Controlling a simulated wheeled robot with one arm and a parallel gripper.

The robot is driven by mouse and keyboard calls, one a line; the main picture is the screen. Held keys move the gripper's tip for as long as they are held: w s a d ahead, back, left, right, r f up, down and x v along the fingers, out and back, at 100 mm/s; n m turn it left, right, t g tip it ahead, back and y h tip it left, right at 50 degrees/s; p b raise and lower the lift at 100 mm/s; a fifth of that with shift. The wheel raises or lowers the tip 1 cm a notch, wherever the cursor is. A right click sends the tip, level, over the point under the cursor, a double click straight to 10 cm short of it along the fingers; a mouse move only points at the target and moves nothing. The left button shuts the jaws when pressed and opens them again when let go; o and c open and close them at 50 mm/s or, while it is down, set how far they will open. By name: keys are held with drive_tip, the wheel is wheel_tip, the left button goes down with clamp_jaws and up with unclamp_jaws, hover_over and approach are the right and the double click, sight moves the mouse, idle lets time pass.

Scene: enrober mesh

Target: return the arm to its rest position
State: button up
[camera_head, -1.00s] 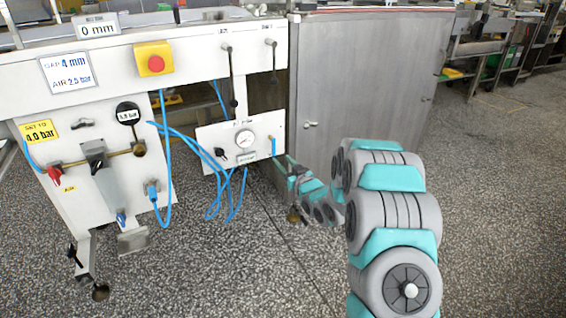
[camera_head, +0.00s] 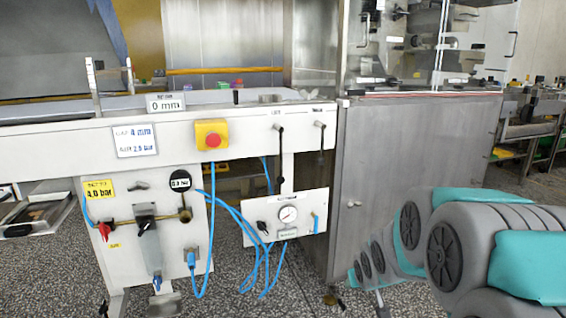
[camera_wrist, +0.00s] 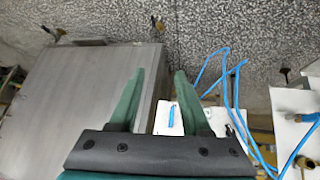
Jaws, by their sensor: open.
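My gripper (camera_wrist: 160,72) shows in the wrist view with its two green fingers spread apart and nothing between them. Beyond the fingers are the grey cabinet's side, the small white gauge panel (camera_wrist: 168,116) and the speckled floor. In the head view my arm fills the lower right, in front of the grey metal cabinet (camera_head: 420,150). The gripper itself cannot be made out clearly there. The gauge panel (camera_head: 262,222) stands to the left of my arm, with a clear gap in the picture between them.
The white machine frame (camera_head: 60,150) carries a red emergency button (camera_head: 213,141), two black levers and a valve panel at the left. Blue hoses (camera_head: 228,212) hang in loops between the panels. Speckled floor (camera_head: 305,290) is open below the gauge panel.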

drive_tip(key=s+a+r+g, duration=0.1)
drive_tip(key=s+g, duration=0.2)
drive_tip(key=s, duration=1)
drive_tip(key=s+a+r+g, duration=0.1)
drive_tip(key=s+g, duration=0.2)
drive_tip(key=s, duration=0.9)
drive_tip(key=s+a+r+m+g, duration=0.1)
drive_tip(key=s+a+r+g, duration=0.1)
drive_tip(key=s, duration=1.1)
drive_tip(key=shift+s+g+y, duration=0.3)
drive_tip(key=shift+s+g, duration=0.05)
drive_tip(key=shift+g, duration=0.35)
drive_tip(key=shift+a, duration=0.1)
